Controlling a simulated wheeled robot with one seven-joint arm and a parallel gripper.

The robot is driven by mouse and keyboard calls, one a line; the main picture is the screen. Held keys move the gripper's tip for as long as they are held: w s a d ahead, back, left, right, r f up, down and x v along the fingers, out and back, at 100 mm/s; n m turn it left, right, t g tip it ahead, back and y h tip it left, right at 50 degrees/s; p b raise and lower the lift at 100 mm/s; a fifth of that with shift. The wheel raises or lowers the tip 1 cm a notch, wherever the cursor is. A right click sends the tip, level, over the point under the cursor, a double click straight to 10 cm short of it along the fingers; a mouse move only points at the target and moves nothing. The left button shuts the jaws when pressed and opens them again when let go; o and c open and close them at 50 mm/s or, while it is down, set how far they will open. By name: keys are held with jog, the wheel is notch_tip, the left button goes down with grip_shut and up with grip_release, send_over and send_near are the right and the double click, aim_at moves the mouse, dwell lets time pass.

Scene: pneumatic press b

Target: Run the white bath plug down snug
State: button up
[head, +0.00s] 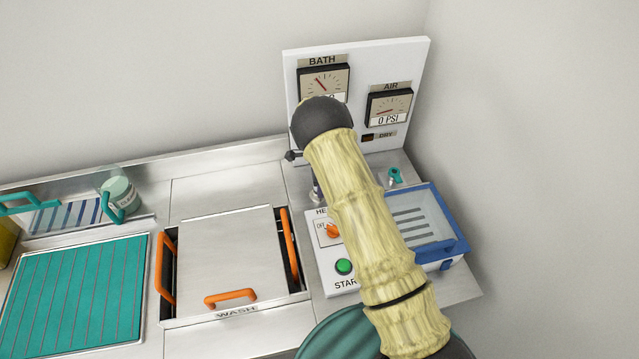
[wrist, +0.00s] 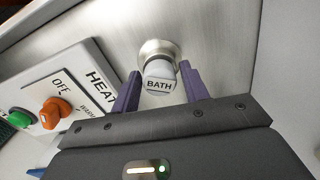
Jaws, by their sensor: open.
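The white bath plug (wrist: 158,72), marked BATH, stands in a round metal collar (wrist: 157,47) on the steel panel in the wrist view. My gripper (wrist: 161,71) is open, with one purple finger on each side of the plug. I cannot tell whether either finger touches it. The collar hides how deep the plug sits. In the head view my arm covers most of this spot.
A control box with an orange heat knob (head: 333,231) set to OFF and a green start button (head: 344,267) is close beside the plug. A blue-framed clear box (head: 430,225) stands right of my arm. The gauge panel (head: 409,62) rises behind. The AIR gauge (head: 388,106) reads 0 PSI.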

jog(key=shift+n, duration=0.9)
jog(key=shift+n, duration=0.8)
jog(key=shift+b, duration=0.3)
jog(key=shift+n, duration=0.8)
jog(key=shift+n, duration=0.9)
